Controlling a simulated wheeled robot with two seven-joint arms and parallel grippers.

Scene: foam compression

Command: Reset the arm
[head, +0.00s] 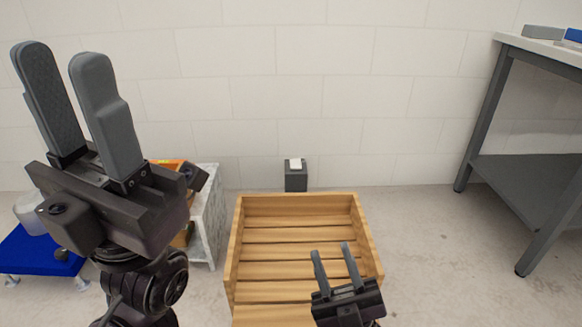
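My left gripper (72,75) is large and close at the left of the head view, its two grey fingers pointing up. The fingers stand apart with nothing between them. My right gripper (331,252) is lower, in front of the right part of a wooden crate (366,235). Its two fingers are also apart and empty, pointing up and away. The crate is slatted and open at the top; the part of it that I can see holds nothing. My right gripper covers some of its near right side.
A dark grey bin (296,181) with something white on top stands against the white wall. A grey-legged table (486,115) is at the right. A marbled stand (207,215) and a blue platform (30,255) sit behind my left arm. Floor right of the crate is clear.

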